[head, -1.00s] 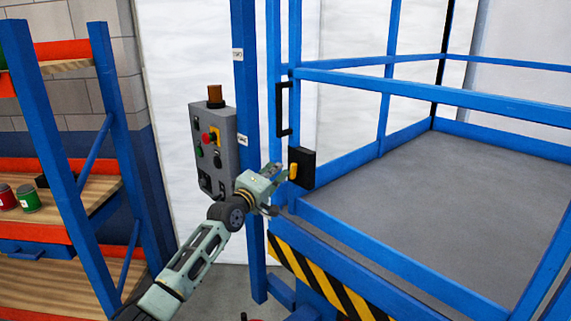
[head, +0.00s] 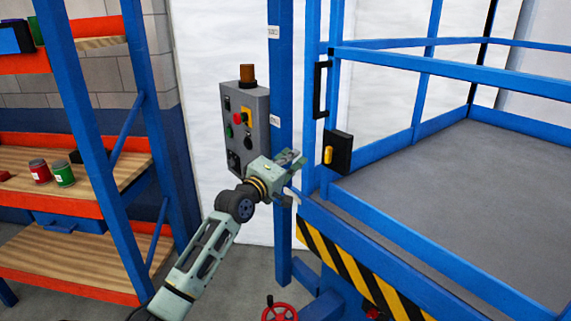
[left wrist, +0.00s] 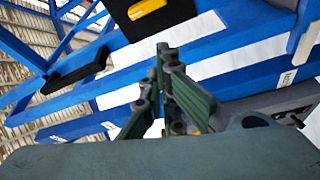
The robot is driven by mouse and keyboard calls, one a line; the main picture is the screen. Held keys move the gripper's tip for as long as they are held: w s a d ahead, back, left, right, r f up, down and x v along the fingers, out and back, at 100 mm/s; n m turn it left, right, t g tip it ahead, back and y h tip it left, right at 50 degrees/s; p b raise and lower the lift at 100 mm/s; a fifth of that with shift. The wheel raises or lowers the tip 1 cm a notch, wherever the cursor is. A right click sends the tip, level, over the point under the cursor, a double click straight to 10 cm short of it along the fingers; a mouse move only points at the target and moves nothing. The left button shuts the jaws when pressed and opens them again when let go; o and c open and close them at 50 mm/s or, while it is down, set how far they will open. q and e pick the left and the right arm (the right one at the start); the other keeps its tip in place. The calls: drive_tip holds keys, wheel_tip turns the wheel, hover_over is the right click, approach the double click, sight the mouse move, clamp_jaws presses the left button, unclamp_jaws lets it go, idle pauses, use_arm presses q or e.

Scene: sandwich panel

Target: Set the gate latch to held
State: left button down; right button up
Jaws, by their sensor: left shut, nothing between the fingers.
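The gate latch is a black box (head: 338,152) on the blue gate post, with a yellow lever (head: 328,155) on its front. The lever looks upright in the head view. My left gripper (head: 298,178) is shut and empty, a little left of the latch and apart from it. In the left wrist view the shut fingertips (left wrist: 165,50) point toward the blue frame. The black latch box (left wrist: 165,22) and the yellow lever (left wrist: 146,8) show above them, cut by the top edge. My right gripper is out of view.
A grey control box (head: 245,125) with buttons and an amber lamp stands behind my left arm. A black gate handle (head: 320,90) is above the latch. Blue rails (head: 420,98) enclose the grey platform (head: 450,180). A shelf (head: 70,255) with cans stands left.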

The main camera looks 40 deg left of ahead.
use_arm(q)
drive_tip(key=shift+s+a+f, duration=0.1)
drive_tip(key=shift+s+a, duration=0.05)
drive_tip(key=shift+s, duration=0.65)
drive_tip(key=shift+s+a+f, duration=0.1)
drive_tip(key=shift+s, duration=0.7)
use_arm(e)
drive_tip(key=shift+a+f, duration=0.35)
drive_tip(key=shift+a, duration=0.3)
